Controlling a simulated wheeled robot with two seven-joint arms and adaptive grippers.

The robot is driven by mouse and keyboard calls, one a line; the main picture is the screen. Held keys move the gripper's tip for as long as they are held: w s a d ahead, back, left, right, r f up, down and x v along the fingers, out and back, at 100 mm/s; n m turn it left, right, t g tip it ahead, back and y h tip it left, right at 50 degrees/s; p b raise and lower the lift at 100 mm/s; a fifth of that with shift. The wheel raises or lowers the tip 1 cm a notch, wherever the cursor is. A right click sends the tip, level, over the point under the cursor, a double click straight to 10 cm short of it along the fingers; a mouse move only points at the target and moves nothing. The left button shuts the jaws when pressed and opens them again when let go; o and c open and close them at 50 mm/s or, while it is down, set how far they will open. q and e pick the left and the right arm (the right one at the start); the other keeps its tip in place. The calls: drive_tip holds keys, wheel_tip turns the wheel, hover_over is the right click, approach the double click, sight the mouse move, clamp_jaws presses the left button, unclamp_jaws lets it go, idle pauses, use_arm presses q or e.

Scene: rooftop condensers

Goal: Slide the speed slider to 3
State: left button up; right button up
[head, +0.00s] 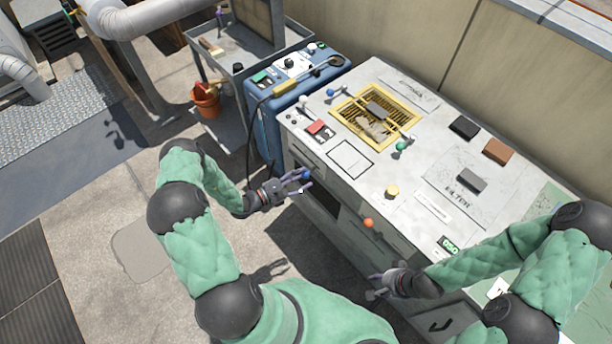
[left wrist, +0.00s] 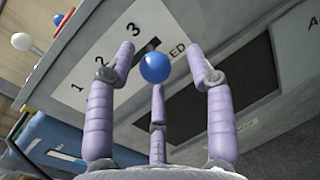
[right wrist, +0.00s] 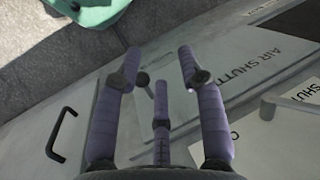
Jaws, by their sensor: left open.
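The speed slider has a round blue knob (left wrist: 156,68), which sticks out from the front face of the grey bench. A white scale plate (left wrist: 112,58) beside it reads 1, 2, 3. A short dark slot shows behind the knob, near the 3; which mark it sits at I cannot tell exactly. My left gripper (left wrist: 160,75) is open, its three fingers spread around the knob without visibly gripping it. In the head view my left gripper (head: 302,182) is at the bench's front left, at the blue knob (head: 306,174). My right gripper (right wrist: 158,70) is open and empty before the lower front panels.
The bench top (head: 380,190) holds a yellow-framed grille (head: 347,119) and several blocks. An orange knob (head: 369,222) sticks out from the bench front between my grippers. A blue unit (head: 262,125) stands left of the bench. The floor left of my left arm is clear.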

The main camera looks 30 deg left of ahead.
use_arm(q)
drive_tip(key=v, duration=0.9)
drive_tip(key=shift+s+a, duration=0.15)
drive_tip(key=shift+s, duration=0.15)
drive_tip(key=s+d+f+m+g+h, duration=0.25)
drive_tip(key=d+g, duration=0.35)
drive_tip(key=d, duration=0.3)
drive_tip(key=s+d+f+m+g+y, duration=0.4)
drive_tip(key=s+d+m+g+y, duration=0.2)
drive_tip(key=s+d+m+g, duration=0.7)
drive_tip(key=w+m+t, duration=0.1)
drive_tip(key=m, duration=0.2)
drive_tip(key=w+d+r+m+t+y, duration=0.1)
drive_tip(key=m+t, duration=0.1)
drive_tip(key=m, duration=0.1)
drive_tip(key=w+r+m+t+y, duration=0.1)
drive_tip(key=m, duration=0.2)
drive_tip(key=shift+w+d+y+p, duration=0.15)
drive_tip(key=shift+d+y+p, duration=0.05)
drive_tip(key=shift+y+p, duration=0.1)
